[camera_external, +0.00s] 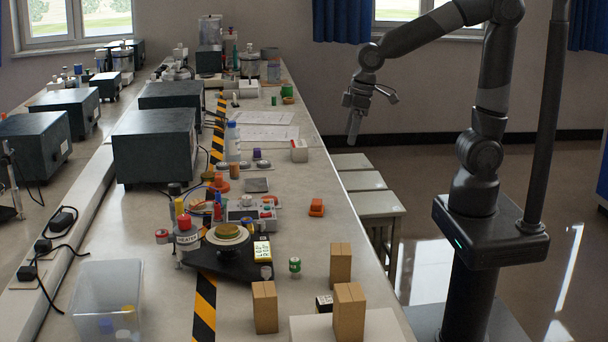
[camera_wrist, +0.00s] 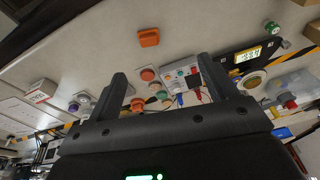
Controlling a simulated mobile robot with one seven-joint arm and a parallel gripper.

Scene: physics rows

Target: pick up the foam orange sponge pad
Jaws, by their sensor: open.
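The foam orange sponge pad (camera_external: 316,207) lies on the right part of the long bench, near its edge. In the wrist view, the orange pad (camera_wrist: 149,37) shows beyond my fingertips, near the top centre. My gripper (camera_external: 353,138) hangs in the air beyond the bench's right edge, above the stools and well apart from the pad. In the wrist view, my gripper (camera_wrist: 161,70) has its two fingers spread wide with nothing held between them.
Wooden blocks (camera_external: 340,264) stand at the front right. A control panel (camera_external: 248,214) and a scale (camera_external: 262,250) sit left of the pad. A clear bin (camera_external: 105,290) is at front left. Stools (camera_external: 365,180) stand beside the bench. The bench around the pad is clear.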

